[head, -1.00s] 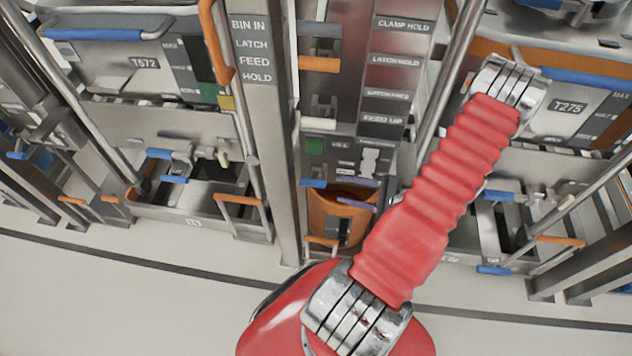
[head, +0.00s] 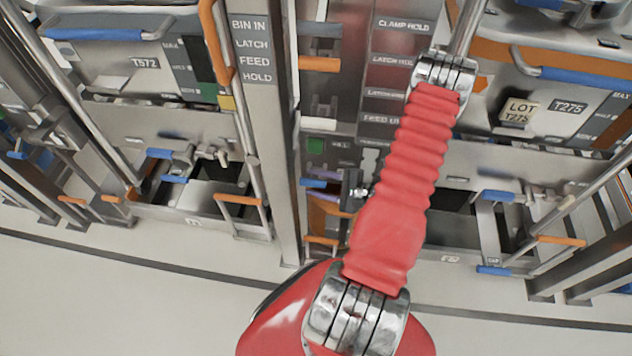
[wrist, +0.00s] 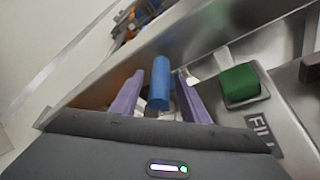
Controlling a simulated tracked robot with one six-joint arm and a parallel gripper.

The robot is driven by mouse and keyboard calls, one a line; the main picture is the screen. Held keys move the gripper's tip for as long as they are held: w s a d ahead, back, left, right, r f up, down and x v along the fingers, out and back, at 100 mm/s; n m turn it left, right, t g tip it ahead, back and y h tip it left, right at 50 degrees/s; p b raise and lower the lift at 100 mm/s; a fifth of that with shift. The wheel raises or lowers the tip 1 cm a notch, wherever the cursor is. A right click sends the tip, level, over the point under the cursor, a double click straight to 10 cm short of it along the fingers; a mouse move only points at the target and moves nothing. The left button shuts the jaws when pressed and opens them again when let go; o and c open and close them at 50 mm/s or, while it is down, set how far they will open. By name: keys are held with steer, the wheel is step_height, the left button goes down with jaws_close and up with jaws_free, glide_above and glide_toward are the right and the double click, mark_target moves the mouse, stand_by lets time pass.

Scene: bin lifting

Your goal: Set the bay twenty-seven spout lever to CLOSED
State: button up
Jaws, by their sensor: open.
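A blue lever handle (head: 315,183) sticks out below the green button on the middle panel, above an orange spout. In the wrist view the same blue handle (wrist: 158,85) stands between the two purple fingers of my gripper (wrist: 172,68), closer to the left finger. The fingers are apart, and I cannot tell whether either touches the handle. In the head view my gripper (head: 330,196) shows only in part beside the handle; my red arm hides the rest. No bay number or CLOSED mark is readable near the lever.
A green button (wrist: 239,84) with a FILL label sits right of the handle in the wrist view. A steel post (head: 262,130) stands left of the panel. Bins T572 (head: 110,62) and T275 (head: 560,110) flank it. The floor in front is clear.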

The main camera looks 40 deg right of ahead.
steer(key=shift+w+a, duration=0.1)
steer(key=shift+w, duration=0.1)
steer(key=shift+c, duration=0.7)
steer(key=shift+f, duration=0.1)
jaws_close()
